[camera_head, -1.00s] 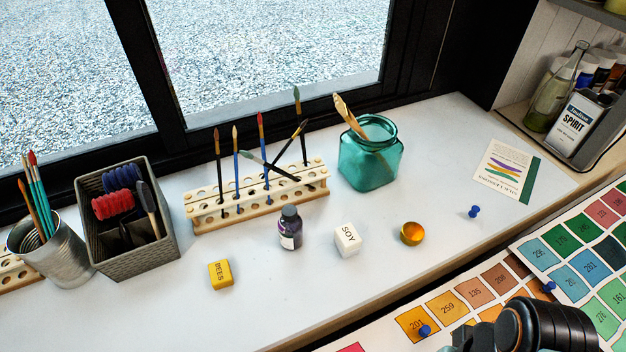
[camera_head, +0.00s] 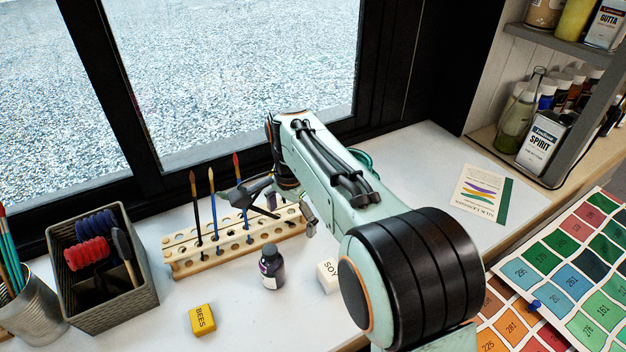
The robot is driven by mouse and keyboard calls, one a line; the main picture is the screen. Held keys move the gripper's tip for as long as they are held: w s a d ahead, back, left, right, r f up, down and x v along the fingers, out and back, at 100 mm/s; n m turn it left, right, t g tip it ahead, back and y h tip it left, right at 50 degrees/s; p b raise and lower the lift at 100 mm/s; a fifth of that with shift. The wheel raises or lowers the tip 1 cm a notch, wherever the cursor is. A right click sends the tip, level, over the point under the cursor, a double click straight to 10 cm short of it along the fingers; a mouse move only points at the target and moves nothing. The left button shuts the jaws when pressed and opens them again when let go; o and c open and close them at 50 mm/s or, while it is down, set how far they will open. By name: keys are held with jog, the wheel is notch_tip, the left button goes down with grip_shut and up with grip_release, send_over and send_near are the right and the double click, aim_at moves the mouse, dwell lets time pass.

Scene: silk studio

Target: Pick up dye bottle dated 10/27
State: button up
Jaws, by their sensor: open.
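A small dark purple dye bottle (camera_head: 271,270) with a black cap and a pale label stands upright on the white sill, in front of the wooden brush rack. The date on its label is too small to read. My arm reaches in from the lower right over the sill. My gripper (camera_head: 308,216) is partly hidden by the arm, above the right end of the rack, up and to the right of the bottle. It is open and apart from the bottle.
A wooden rack (camera_head: 215,252) with brushes stands behind the bottle. A white SOY block (camera_head: 327,276) is close on its right, a yellow BEES block (camera_head: 202,319) front left. A grey basket (camera_head: 110,290) stands left. My arm mostly hides the teal jar (camera_head: 361,158).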

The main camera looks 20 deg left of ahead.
aim_at(272, 263)
jog(key=shift+n+g+h, duration=0.3)
jog(key=shift+n+g, duration=0.1)
jog(key=shift+n, duration=0.3)
jog(key=s+a+f, duration=0.2)
jog(key=f, duration=0.1)
jog(key=s+a+f, duration=0.1)
jog(key=f, duration=0.1)
jog(key=shift+s+a+f, duration=0.1)
jog(key=shift+a+f, duration=0.1)
jog(key=shift+a, duration=0.1)
notch_tip(272, 263, down, 6)
jog(key=shift+r, duration=0.1)
jog(key=c, duration=1.3)
